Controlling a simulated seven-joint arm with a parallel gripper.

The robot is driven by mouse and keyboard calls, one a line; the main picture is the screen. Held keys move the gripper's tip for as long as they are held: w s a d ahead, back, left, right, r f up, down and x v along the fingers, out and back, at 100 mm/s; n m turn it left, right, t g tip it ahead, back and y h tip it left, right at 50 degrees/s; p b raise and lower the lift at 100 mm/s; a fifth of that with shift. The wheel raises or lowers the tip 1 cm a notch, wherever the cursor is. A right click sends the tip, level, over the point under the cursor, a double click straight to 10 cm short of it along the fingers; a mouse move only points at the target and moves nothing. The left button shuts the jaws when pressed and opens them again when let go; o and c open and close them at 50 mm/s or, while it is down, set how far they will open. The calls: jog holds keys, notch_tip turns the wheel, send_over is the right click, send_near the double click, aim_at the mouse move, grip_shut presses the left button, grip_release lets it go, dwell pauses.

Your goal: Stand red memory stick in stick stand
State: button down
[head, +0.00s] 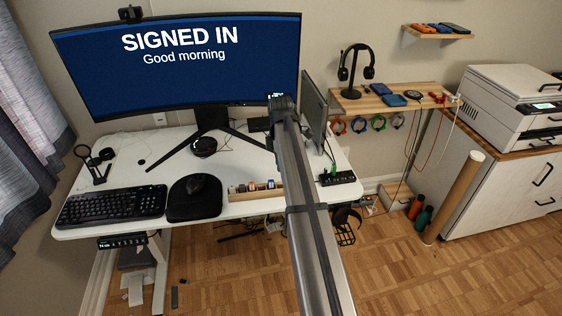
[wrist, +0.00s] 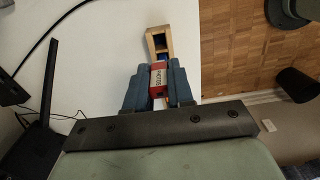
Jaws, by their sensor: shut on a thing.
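My gripper (wrist: 158,70) shows in the wrist view with its two blue-grey fingers shut on the red memory stick (wrist: 158,78). The stick has a pale label with print on it. The wooden stick stand (wrist: 157,36) lies beyond the fingertips in the wrist view, with a dark open slot near its far end and something blue close to the held stick. Whether the stick is above or inside a slot cannot be told. In the head view the stand (head: 243,196) is at the desk's front edge with several coloured sticks in it; my arm hides the gripper there.
The white desk (head: 120,190) holds a keyboard (head: 112,205), a mouse on a black mat (head: 190,205), and a large monitor (head: 180,60). A second, edge-on screen (head: 314,105) stands right of my arm. A power strip (head: 338,178) lies at the desk's right.

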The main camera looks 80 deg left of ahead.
jog(key=shift+f, duration=2.8)
jog(key=shift+f, duration=1.35)
jog(key=shift+r, duration=0.1)
jog(key=shift+r, duration=0.9)
jog(key=shift+f, duration=0.95)
dwell(1.0)
jog(key=c, duration=0.9)
grip_release()
jog(key=shift+r, duration=0.1)
